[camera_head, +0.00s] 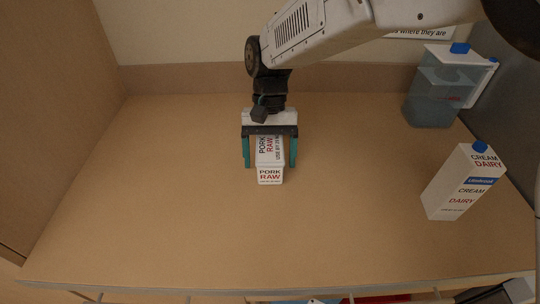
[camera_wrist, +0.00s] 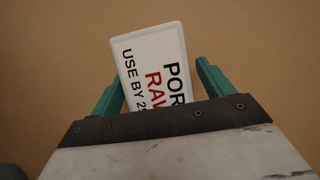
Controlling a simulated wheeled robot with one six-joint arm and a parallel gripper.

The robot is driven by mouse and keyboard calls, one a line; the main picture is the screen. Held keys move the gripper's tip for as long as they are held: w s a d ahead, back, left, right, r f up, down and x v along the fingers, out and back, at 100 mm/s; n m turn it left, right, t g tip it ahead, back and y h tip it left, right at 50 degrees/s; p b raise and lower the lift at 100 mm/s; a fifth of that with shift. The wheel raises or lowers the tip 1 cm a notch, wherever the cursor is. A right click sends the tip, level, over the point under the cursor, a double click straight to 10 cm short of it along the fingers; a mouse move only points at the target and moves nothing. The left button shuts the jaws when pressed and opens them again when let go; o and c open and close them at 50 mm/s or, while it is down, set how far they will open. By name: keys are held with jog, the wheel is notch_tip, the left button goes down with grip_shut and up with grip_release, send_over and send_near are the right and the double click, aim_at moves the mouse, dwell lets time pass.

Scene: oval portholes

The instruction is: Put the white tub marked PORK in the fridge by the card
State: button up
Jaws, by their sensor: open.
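The white tub marked PORK RAW (camera_head: 269,174) stands on the tan counter in the head view, near its middle. My gripper (camera_head: 270,164) is over it, with one teal finger on each side of the tub. The fingers are open, and a gap shows beside the tub on the right. In the wrist view the tub's labelled lid (camera_wrist: 152,62) lies between the open fingers of my gripper (camera_wrist: 158,85), a little tilted against them. Part of the lid is hidden by the gripper's body. The fridge is not clearly seen, and the card can only be partly seen at the top right.
A white CREAM DAIRY carton (camera_head: 458,187) with a blue cap stands on the right of the counter (camera_head: 150,220). A clear water jug (camera_head: 437,92) with a blue top stands at the back right. The left and front of the counter are clear. Some items show below the front edge.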

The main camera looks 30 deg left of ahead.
aim_at(270, 149)
jog(key=shift+s+f, duration=0.15)
jog(key=shift+f, duration=0.25)
jog(key=shift+f, duration=0.1)
jog(key=c, duration=1.4)
jog(key=shift+r, duration=0.45)
jog(key=r, duration=0.3)
jog(key=shift+s+d+r, duration=0.1)
jog(key=shift+s+d, duration=0.05)
jog(key=shift+s, duration=0.05)
jog(key=s+d, duration=0.2)
jog(key=s, duration=0.2)
jog(key=s+d, duration=0.3)
jog(key=s, duration=0.1)
jog(key=s+d+r, duration=0.1)
jog(key=s+d, duration=0.2)
jog(key=s, duration=0.2)
jog(key=shift+s+r, duration=0.1)
